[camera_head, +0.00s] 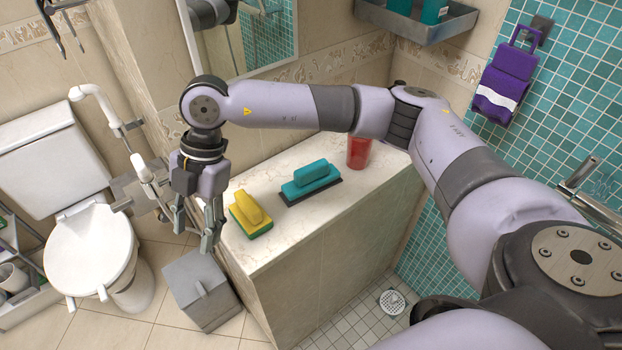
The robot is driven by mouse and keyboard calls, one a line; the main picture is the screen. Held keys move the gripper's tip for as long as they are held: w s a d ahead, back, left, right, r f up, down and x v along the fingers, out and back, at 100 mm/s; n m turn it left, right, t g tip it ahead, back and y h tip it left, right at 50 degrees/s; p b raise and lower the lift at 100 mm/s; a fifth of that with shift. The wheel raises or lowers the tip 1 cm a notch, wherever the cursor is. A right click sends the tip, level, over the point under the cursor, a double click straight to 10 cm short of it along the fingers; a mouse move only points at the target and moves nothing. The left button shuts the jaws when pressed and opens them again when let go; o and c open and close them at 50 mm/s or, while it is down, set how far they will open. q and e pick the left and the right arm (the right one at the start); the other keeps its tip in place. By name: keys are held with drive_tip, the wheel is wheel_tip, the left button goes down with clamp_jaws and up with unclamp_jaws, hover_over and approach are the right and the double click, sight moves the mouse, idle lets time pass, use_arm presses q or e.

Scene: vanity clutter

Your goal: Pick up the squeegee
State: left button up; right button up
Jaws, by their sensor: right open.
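A teal-handled tool with a flat dark base (311,182), which looks like the squeegee, lies on the pale stone counter (290,228). A yellow-handled scrubber with a green pad (250,214) lies to its left, nearer the counter's left end. My right gripper (203,230) hangs fingers down by the counter's left edge, just left of the yellow scrubber. It is open, holds nothing and is apart from the teal tool.
A red cup (358,152) stands at the counter's back, partly behind my right arm. A grey bin (202,288) stands on the floor below my right gripper. A toilet (90,245) and grab rails (125,125) are at left. The counter's front part is clear.

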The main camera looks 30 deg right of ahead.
drive_tip(key=w+d+r+m+t+h, duration=0.1)
drive_tip(key=w+d+r+m+h, duration=0.15)
drive_tip(key=d, duration=0.45)
drive_tip(key=w+d+r+m+t+h, duration=0.1)
drive_tip(key=w+d+m+h, duration=0.15)
drive_tip(key=d, duration=0.45)
drive_tip(key=m+h, duration=0.2)
drive_tip(key=h, duration=0.2)
approach(311, 167)
drive_tip(key=p+x, duration=0.3)
drive_tip(key=x, duration=0.2)
drive_tip(key=shift+f+p, duration=0.15)
drive_tip(key=shift+p, duration=0.25)
drive_tip(key=shift+f, duration=0.2)
drive_tip(key=shift+d+f+p, duration=0.2)
drive_tip(key=shift+f+p, duration=0.05)
drive_tip(key=shift+p, duration=0.1)
drive_tip(key=p+x, duration=0.2)
drive_tip(key=x, duration=0.1)
drive_tip(key=shift+d+f, duration=0.15)
drive_tip(key=shift+f, duration=0.15)
drive_tip(key=shift+w+d+f, duration=0.1)
drive_tip(key=shift+d+f, duration=0.05)
drive_tip(key=shift+f, duration=0.4)
drive_tip(key=shift+c, duration=0.5)
